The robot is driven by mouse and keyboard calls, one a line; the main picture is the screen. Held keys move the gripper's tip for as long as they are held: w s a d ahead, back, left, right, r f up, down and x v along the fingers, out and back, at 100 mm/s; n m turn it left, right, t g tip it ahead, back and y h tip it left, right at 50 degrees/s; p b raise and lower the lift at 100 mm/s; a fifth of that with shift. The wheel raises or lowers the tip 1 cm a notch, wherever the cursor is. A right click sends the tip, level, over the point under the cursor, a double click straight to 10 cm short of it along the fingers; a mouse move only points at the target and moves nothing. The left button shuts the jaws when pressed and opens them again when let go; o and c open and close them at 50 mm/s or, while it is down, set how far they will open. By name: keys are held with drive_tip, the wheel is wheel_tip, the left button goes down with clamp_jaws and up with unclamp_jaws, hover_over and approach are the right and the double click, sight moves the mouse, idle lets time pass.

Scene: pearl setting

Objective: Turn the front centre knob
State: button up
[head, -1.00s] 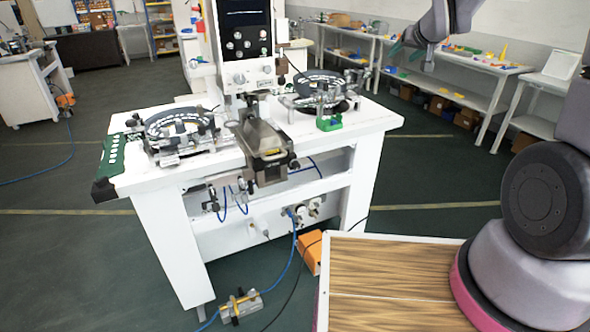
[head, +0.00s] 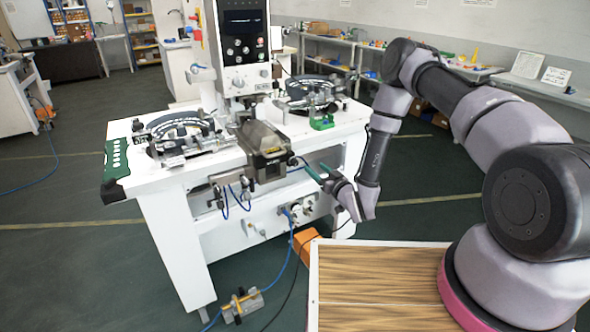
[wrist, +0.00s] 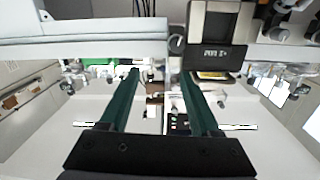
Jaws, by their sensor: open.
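The white machine bench (head: 180,225) stands ahead in the head view. Its lower front panel carries small round knobs: a pale pair (head: 302,206) right of centre and a small white one (head: 249,228) further left. I cannot tell which is the front centre knob. The upright control unit also has round knobs (head: 238,82) on its face. My gripper (head: 312,166), with dark green fingers, is open beside the bench's front right, above the pair of knobs. In the wrist view, the spread fingers (wrist: 160,74) hold nothing; no knob is clearly recognisable between them.
A dark metal chute (head: 262,140) juts from the bench front. Round feeders (head: 180,130) and a green block (head: 322,122) are on top. Blue hoses hang below. An orange box (head: 305,245) and a brass-ended fitting (head: 243,305) are on the floor. Dark floor is clear at left.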

sight(296, 163)
drive_tip(key=shift+y, duration=0.3)
drive_tip(key=w+a, duration=0.2)
drive_tip(key=w+a+f, duration=0.1)
drive_tip(key=w+a, duration=0.1)
drive_tip(key=w+a+f, duration=0.1)
drive_tip(key=a, duration=0.2)
drive_tip(key=shift+w+a, duration=0.1)
drive_tip(key=shift+w, duration=0.3)
clamp_jaws()
